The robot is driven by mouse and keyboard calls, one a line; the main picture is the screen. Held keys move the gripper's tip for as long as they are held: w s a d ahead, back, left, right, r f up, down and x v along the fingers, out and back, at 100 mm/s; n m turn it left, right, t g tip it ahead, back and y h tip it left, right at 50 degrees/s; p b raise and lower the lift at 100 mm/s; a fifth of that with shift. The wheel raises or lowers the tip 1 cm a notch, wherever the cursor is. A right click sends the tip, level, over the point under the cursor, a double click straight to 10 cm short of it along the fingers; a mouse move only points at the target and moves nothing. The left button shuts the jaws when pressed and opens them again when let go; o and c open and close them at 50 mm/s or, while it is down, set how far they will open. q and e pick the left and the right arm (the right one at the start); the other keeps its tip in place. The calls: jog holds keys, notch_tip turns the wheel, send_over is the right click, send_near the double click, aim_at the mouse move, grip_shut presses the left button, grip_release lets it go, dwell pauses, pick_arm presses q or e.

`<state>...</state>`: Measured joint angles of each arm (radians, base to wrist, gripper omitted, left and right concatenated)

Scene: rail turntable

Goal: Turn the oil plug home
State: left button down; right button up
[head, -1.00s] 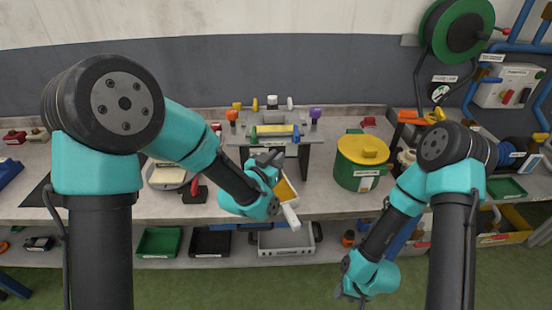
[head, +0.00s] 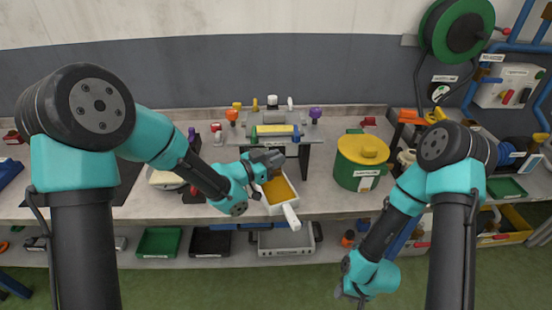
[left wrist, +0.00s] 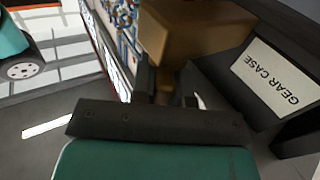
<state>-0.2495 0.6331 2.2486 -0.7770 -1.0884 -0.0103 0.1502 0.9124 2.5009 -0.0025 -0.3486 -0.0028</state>
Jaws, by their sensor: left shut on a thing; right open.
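A dark stand (head: 304,160) at the back of the bench carries a white front label; in the left wrist view a dark body beside my gripper has a label reading GEAR CASE (left wrist: 272,77). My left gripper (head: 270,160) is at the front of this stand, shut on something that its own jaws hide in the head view. The left wrist view shows a brown block with a narrower stem (left wrist: 190,35) right beyond the dark jaw; I take it as the oil plug, but its seating is hidden. My right gripper (head: 352,292) hangs low at the front, open.
A tray with a yellow inside and white handle (head: 291,216) lies just right of my left wrist. Several coloured knobs and a yellow-green roller (head: 275,131) top the stand. A green drum with yellow lid (head: 360,160) stands to the right. Bins sit on the lower shelf.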

pick_arm(q)
jog(key=shift+m+g+h, duration=0.4)
jog(key=shift+m+g, duration=0.2)
jog(key=shift+g, duration=0.2)
jog(key=c, duration=1.1)
grip_release()
jog(key=shift+a, duration=0.1)
jog(key=v, duration=1.7)
jog(key=shift+s+a+f, duration=0.1)
jog(key=shift+c, duration=0.2)
